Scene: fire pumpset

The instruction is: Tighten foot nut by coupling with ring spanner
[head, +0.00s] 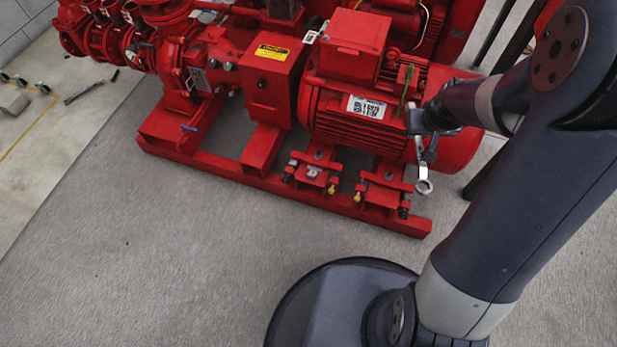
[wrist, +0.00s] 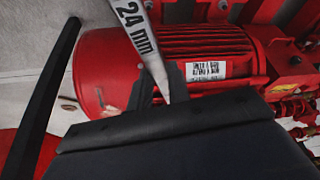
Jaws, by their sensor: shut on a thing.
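My gripper (head: 428,122) is shut on a silver ring spanner beside the right end of the red motor. The spanner (head: 421,165) hangs downward, its ring end lowest, in front of the motor's right end and above the floor. In the wrist view the spanner (wrist: 134,24) runs up out of the jaws and shows "24 mm". The motor foot nearer the coupling guard (head: 273,82) is the left one (head: 315,170); its nut is too small to make out clearly. The spanner's ring is apart from that foot. The right motor foot (head: 385,190) is closer to the spanner.
The red base frame (head: 230,178) carries the pump, guard and motor (head: 350,125). Yellow-tipped and dark bolts stick out near the feet. A green wire (head: 404,88) runs down the motor. The grey floor (head: 180,260) in front is clear.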

